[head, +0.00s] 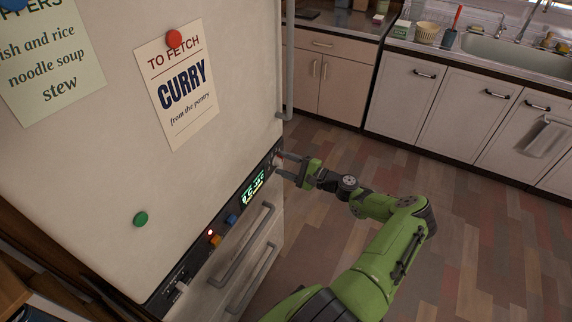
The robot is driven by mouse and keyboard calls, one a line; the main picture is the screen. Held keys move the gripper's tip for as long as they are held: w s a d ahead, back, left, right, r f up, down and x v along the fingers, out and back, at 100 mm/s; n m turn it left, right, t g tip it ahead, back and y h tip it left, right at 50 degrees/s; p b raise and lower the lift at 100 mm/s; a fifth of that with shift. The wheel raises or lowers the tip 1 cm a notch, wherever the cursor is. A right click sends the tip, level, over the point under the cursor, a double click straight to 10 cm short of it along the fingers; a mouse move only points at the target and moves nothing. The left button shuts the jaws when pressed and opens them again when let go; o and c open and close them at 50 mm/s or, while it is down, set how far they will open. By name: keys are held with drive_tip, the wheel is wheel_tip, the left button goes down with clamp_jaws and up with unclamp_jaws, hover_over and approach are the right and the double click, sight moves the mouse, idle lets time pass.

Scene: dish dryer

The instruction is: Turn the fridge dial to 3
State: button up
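The white fridge (120,190) fills the left of the head view. A black control panel (190,257) runs along it below the main door. The panel bears a green lit display (253,187), a blue button (231,219) and an orange button (214,240) with a small red light. My gripper (279,164) is at the panel's far right end. Its two fingers are spread apart, one above the other, with their tips at the panel. A small dark reddish part shows at the upper fingertip; the dial itself is too small and covered to make out, and its setting cannot be read.
Two grey drawer handles (246,246) stand out below the panel, close under my arm. Notes and round magnets are on the fridge door. Cabinets (412,97) and a sink (510,52) line the back wall. The wooden floor (470,230) to the right is clear.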

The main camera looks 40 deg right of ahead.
drive_tip(key=shift+o, duration=0.3)
drive_tip(key=p+v, duration=0.1)
drive_tip(key=v, duration=1.4)
drive_tip(key=shift+s, duration=0.35)
drive_tip(key=shift+d+r, duration=0.1)
